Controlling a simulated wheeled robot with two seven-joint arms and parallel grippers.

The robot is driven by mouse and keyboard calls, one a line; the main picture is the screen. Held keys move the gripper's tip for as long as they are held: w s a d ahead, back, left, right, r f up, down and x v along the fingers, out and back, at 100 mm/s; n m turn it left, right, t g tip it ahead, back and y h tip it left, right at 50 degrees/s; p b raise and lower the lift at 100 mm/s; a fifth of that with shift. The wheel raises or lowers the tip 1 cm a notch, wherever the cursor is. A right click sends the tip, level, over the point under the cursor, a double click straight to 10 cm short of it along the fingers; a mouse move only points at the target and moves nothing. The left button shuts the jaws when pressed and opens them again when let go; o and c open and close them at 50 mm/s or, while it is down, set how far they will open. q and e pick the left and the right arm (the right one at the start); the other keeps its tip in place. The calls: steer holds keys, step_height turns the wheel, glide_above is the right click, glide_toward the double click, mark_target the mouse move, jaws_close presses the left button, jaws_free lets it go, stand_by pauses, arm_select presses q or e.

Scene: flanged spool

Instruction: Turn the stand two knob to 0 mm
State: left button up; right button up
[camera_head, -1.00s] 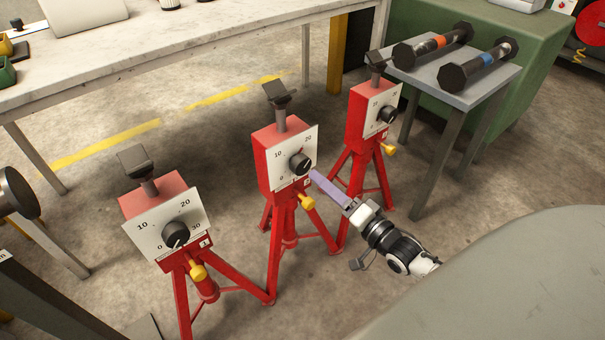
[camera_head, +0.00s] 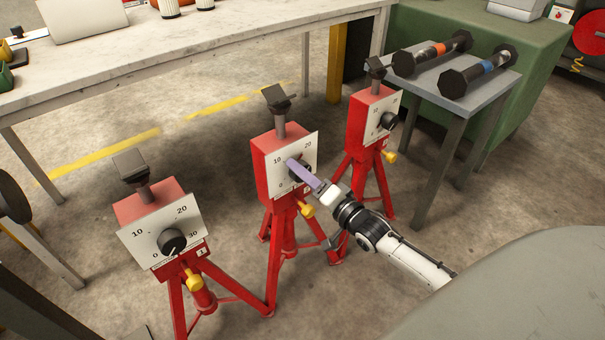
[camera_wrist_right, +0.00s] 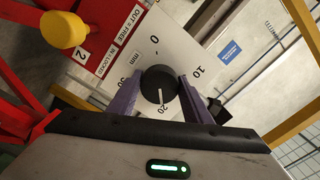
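Stand two is the middle red tripod stand (camera_head: 270,160), with a white dial plate (camera_wrist_right: 185,40) marked 0, 10, 20, 30 mm. Its round black knob (camera_wrist_right: 158,88) has a white pointer line toward the 20 mark in the right wrist view. In the head view my gripper largely covers this knob. My right gripper (camera_head: 298,170) has its purple fingers (camera_wrist_right: 160,92) on either side of the knob, with a narrow gap seeming to show at each side. A yellow lock knob (camera_wrist_right: 65,30) sits beside the label 2. My left gripper is not in view.
Stand one (camera_head: 150,205) is to the left with its own black knob (camera_head: 172,242). Stand three (camera_head: 370,110) is behind to the right. A small grey table (camera_head: 425,85) holds two black-ended spools. A long white-topped bench (camera_head: 200,50) runs behind the stands.

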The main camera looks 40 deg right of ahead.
steer(key=c, duration=0.5)
